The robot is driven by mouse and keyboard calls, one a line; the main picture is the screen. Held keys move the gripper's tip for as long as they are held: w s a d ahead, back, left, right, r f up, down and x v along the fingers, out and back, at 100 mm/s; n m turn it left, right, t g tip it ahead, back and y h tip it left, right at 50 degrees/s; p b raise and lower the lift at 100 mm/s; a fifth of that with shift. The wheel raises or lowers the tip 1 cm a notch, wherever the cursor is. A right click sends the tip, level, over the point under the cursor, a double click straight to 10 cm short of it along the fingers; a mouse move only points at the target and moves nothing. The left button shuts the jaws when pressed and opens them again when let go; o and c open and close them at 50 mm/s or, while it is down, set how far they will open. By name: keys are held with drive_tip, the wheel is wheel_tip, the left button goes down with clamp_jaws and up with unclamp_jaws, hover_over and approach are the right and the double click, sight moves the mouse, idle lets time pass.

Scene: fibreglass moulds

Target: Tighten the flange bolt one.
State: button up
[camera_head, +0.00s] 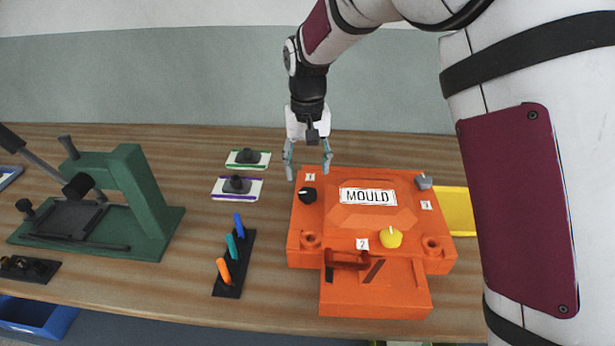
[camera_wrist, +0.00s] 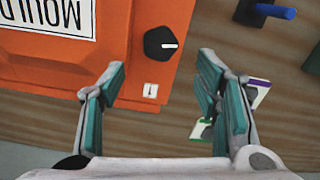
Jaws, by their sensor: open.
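Flange bolt one is the black knob (camera_head: 307,195) beside the label "1" (camera_head: 310,177) at the back left corner of the orange mould (camera_head: 310,262). In the wrist view the black knob (camera_wrist: 160,43) has a white pointer line and sits above the label "1" (camera_wrist: 150,90). My gripper (camera_head: 308,175) is open and empty, above the mould's back left corner. In the wrist view its teal-padded fingers (camera_wrist: 160,95) are wide apart, with the label between them and the knob farther out, apart from both fingers.
A yellow knob (camera_head: 391,238) by label "2" and a grey knob (camera_head: 424,182) by label "3" are on the mould. To the left are a black rack (camera_head: 230,285) with coloured pegs, two small plates (camera_head: 247,158) and a green press (camera_head: 145,190). A yellow tray (camera_head: 457,212) lies right.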

drive_tip(key=shift+r, duration=1.05)
drive_tip(key=shift+s+d+r, duration=0.1)
drive_tip(key=shift+d+r, duration=0.1)
drive_tip(key=shift+r, duration=0.1)
drive_tip(key=s+d+r+m+t, duration=0.1)
drive_tip(key=s+d+r+t, duration=0.1)
drive_tip(key=s+d+r, duration=1.05)
drive_tip(key=s+d+t, duration=0.1)
drive_tip(key=s+d, duration=0.3)
drive_tip(key=s, duration=0.4)
drive_tip(key=s+d+t, duration=0.1)
drive_tip(key=s+d, duration=0.3)
drive_tip(key=s, duration=0.5)
drive_tip(key=shift+s+d+f+m+t, duration=0.25)
drive_tip(key=shift+d+f+m+t, duration=0.15)
